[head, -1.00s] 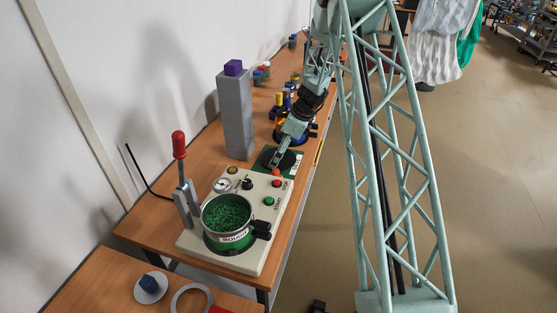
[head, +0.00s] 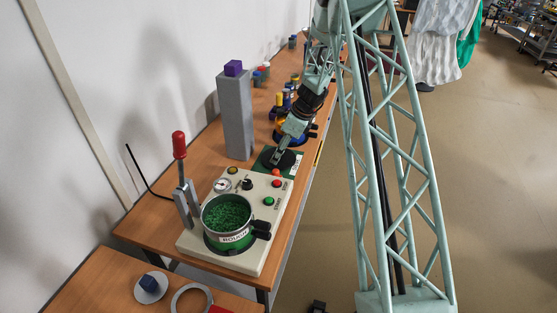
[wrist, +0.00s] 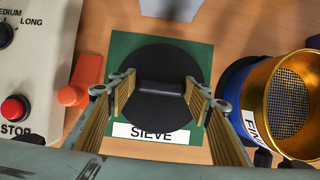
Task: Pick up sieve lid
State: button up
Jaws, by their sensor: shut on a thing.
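The sieve lid (wrist: 158,118) is a black disc with a raised bar handle (wrist: 160,88). It lies on a green mat (wrist: 200,58) whose white label reads SIEVE. My gripper (wrist: 160,90) is over the lid with one finger at each end of the handle, shut on it. In the head view the dark lid (head: 290,161) shows on the green mat beyond the control box, partly hidden by my gripper (head: 277,163). I cannot see any gap between lid and mat.
A gold and blue sieve (wrist: 285,110) stands close to the right of the mat. An orange-red object (wrist: 80,92) and the control box (wrist: 30,70) are to the left. In the head view, a grey column (head: 236,115) stands nearby, and a bowl of green granules (head: 228,212) sits on the box.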

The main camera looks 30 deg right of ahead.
jog(key=shift+s+a+f, duration=0.1)
jog(key=shift+s+f, duration=0.3)
jog(key=shift+f, duration=0.15)
jog(key=shift+r, duration=0.75)
jog(key=shift+c, duration=1.2)
jog(key=r, duration=0.3)
jog(key=r+p, duration=0.1)
jog(key=r, duration=0.2)
jog(key=r+p, duration=0.1)
jog(key=r, duration=0.2)
jog(key=shift+w, duration=0.3)
